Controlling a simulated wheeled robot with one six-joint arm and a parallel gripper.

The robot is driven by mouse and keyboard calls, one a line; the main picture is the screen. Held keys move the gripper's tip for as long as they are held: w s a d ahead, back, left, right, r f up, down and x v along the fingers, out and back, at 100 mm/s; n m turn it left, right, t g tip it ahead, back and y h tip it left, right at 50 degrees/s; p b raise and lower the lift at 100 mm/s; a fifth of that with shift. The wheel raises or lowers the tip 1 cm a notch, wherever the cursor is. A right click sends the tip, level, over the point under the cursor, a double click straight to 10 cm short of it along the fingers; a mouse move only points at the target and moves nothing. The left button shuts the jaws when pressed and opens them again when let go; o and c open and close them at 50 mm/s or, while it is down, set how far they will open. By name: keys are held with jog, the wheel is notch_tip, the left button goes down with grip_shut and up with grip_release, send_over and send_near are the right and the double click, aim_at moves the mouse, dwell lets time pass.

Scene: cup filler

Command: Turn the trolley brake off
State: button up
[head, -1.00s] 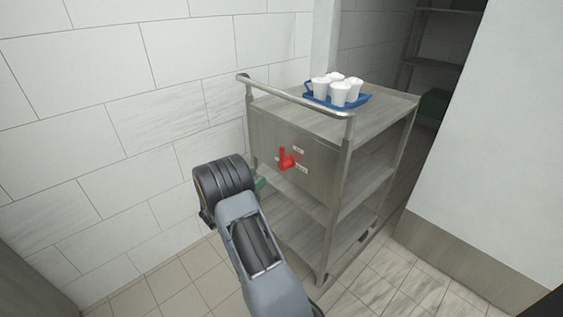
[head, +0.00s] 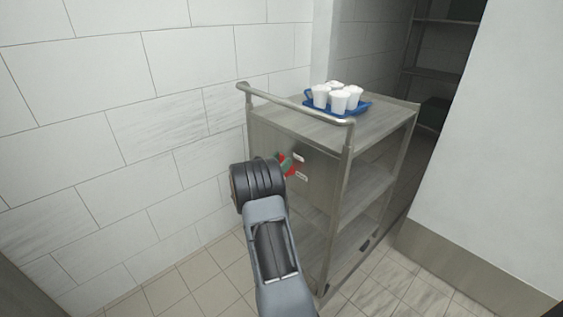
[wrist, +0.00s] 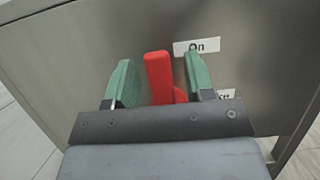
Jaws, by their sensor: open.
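The trolley (head: 330,190) stands against the tiled wall, its grey end panel facing me. A red brake lever (wrist: 159,78) on that panel points upward in the wrist view, beside the label "On" (wrist: 196,46). A second label (wrist: 228,95), partly hidden, sits lower right. My gripper (wrist: 160,82) is open, with one green finger on each side of the lever and a gap visible on both sides. In the head view the lever (head: 291,167) shows partly behind my gripper. The lever's lower part and pivot are hidden by the gripper body in the wrist view.
A blue tray (head: 365,106) with several white cups (head: 339,101) stands on the trolley's top shelf. A push handle (head: 295,106) runs above the panel. A white wall (head: 480,170) is at the right, and tiled floor (head: 175,290) is clear at the front left.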

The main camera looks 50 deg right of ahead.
jog(key=shift+d, duration=0.15)
jog(key=shift+c, duration=0.4)
grip_shut()
